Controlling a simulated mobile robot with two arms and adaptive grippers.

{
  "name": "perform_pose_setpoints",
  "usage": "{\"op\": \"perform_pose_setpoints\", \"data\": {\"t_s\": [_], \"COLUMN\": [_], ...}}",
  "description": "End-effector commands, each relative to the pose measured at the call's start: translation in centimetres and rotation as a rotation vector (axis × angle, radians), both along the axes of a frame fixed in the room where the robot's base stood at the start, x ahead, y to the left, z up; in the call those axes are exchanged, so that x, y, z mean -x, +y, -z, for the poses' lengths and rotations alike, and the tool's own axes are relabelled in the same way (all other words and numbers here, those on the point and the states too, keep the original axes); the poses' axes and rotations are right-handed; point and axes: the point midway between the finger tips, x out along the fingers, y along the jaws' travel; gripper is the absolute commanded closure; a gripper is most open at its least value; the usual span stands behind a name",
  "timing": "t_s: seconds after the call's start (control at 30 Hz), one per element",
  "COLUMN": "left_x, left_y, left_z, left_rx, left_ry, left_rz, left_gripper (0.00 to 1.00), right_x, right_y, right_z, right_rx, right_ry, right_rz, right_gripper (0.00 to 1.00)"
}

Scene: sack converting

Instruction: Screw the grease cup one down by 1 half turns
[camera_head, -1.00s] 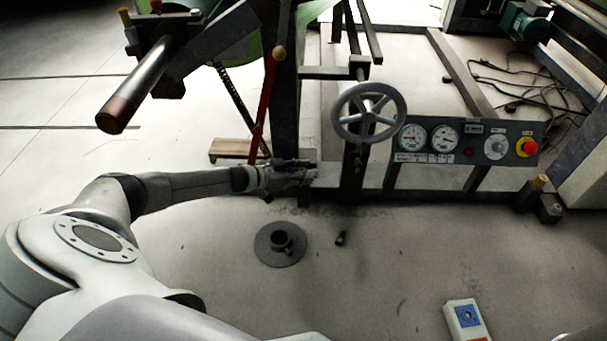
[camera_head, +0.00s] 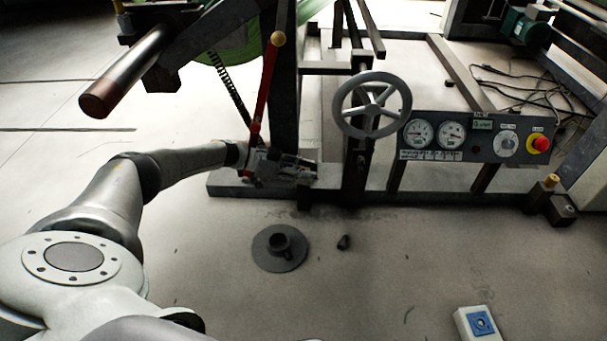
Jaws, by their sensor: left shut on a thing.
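My left gripper (camera_head: 308,174) is at the foot of the machine's dark upright, just above a small dark block (camera_head: 304,197) on the base rail. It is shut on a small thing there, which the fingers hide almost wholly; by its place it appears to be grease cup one. A similar yellow-capped cup (camera_head: 552,180) stands on a dark block at the right end of the rail. My right gripper is not in view.
A red lever (camera_head: 266,85) rises just behind my left gripper. A grey handwheel (camera_head: 372,106) and a gauge panel (camera_head: 470,138) are to the right. A round dark base (camera_head: 280,248) lies on the open floor in front.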

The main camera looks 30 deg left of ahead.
Motion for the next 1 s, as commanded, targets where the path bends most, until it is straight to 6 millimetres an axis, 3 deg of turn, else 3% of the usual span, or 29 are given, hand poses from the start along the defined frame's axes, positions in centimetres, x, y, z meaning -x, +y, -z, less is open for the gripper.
{"op": "perform_pose_setpoints", "data": {"t_s": [0.37,0.4,0.53,0.87,1.0], "left_x": [0.0,0.0,0.0,0.1,0.8], "left_y": [-0.1,-0.1,-0.1,0.1,1.2], "left_z": [0.0,0.0,0.0,0.0,-0.5], "left_rx": [0.000,0.000,0.000,0.000,-0.002], "left_ry": [-0.001,-0.001,-0.001,0.000,0.001], "left_rz": [0.004,0.004,0.004,0.002,-0.001], "left_gripper": [0.95,0.66,0.49,0.49,0.49], "right_x": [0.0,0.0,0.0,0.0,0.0], "right_y": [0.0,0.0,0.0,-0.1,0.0], "right_z": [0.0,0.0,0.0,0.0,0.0], "right_rx": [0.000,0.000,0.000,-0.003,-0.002], "right_ry": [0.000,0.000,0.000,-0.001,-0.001], "right_rz": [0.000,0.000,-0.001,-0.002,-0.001], "right_gripper": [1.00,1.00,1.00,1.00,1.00]}}
